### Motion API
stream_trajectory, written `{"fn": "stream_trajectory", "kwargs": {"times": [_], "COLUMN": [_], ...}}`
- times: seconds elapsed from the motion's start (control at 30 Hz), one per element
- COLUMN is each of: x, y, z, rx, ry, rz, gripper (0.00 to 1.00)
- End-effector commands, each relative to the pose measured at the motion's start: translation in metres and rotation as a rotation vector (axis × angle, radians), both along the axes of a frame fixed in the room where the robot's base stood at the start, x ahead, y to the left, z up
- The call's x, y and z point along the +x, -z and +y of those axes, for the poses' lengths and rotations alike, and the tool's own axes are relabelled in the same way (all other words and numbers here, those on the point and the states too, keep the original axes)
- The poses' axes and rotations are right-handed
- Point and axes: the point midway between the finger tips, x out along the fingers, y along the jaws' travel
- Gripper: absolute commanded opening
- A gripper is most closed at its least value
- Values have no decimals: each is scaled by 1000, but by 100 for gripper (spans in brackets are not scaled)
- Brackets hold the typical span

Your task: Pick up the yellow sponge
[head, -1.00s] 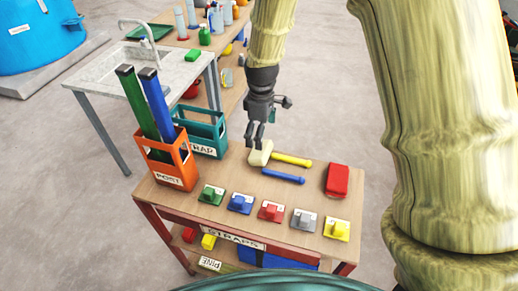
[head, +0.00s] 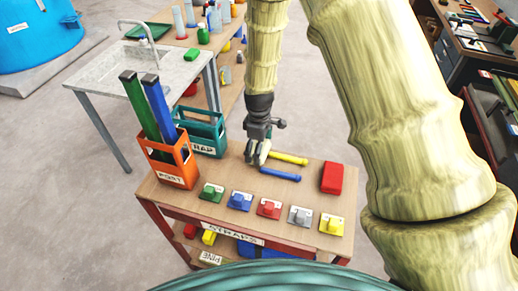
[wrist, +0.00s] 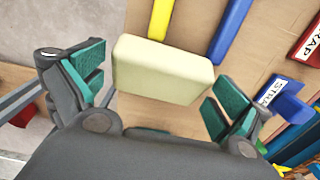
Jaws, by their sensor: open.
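A pale yellow block-shaped sponge (wrist: 162,70) lies on the wooden table in the wrist view, between and just ahead of my open fingers. My gripper (wrist: 150,100) is open, with one green-padded finger on each side of the sponge and a gap visible on both sides. In the head view my gripper (head: 256,160) is low over the table, left of a yellow bar and a blue bar. There the fingers mostly hide the sponge, and only a pale part of it (head: 264,151) shows.
The yellow bar (head: 289,158) and blue bar (head: 281,174) lie close to the sponge. A red block (head: 332,177) is to the right. Several coloured hooked plates line the front edge. An orange crate (head: 172,165) with tall bars and a teal crate (head: 207,136) stand left.

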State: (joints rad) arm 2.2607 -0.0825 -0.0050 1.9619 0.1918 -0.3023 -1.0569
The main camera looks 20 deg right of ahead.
Motion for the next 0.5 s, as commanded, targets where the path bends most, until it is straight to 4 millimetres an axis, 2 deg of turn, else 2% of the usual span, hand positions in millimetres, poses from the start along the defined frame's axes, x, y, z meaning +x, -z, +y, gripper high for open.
{"fn": "stream_trajectory", "kwargs": {"times": [0.2,0.43,0.5], "x": [0,0,0], "y": [9,10,10], "z": [0,0,0], "rx": [0,0,0], "ry": [1,1,1], "rz": [0,0,0], "gripper": [100,100,89]}}
